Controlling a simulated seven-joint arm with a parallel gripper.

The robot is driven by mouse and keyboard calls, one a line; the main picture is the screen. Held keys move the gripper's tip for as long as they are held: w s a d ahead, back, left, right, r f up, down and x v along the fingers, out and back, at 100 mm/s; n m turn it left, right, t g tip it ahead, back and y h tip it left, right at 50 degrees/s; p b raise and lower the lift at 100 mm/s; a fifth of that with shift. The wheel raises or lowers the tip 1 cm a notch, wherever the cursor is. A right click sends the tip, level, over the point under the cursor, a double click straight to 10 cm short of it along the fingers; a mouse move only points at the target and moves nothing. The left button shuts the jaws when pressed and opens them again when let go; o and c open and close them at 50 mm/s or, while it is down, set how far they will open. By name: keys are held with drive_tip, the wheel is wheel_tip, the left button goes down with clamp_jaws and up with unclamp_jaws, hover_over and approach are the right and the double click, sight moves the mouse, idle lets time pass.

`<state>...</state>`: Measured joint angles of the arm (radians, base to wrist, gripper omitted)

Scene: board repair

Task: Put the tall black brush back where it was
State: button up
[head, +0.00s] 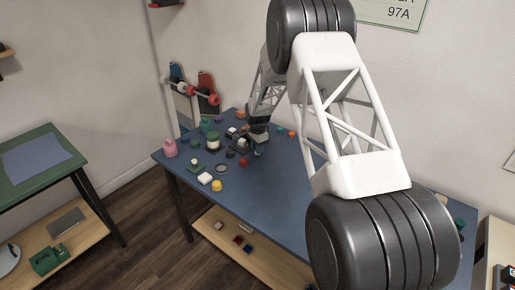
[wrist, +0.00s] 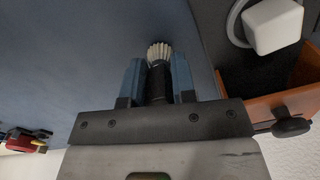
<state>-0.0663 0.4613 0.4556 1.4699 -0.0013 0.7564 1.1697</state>
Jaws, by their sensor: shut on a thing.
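In the wrist view, my gripper (wrist: 158,80) has its two blue fingers shut on a black brush (wrist: 159,82). The brush lies between the fingers, with its pale bristles pointing away from the wrist, over the blue table surface. In the head view, my gripper (head: 254,150) is low over the far left part of the blue table (head: 262,190), among small objects. The brush cannot be made out there. I cannot tell whether the brush touches the table.
An orange open-topped box or drawer (wrist: 300,102) with a dark knob is right of the gripper in the wrist view, near a white block (wrist: 272,26). In the head view, a pink item (head: 170,148), a yellow one (head: 216,186) and a red one (head: 243,162) stand on the table.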

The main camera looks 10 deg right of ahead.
drive_tip(key=shift+f, duration=0.15)
drive_tip(key=o, duration=0.9)
drive_tip(key=shift+o, duration=0.2)
wheel_tip(320, 180, up, 12)
drive_tip(key=shift+r, duration=0.1)
idle(0.4)
idle(0.4)
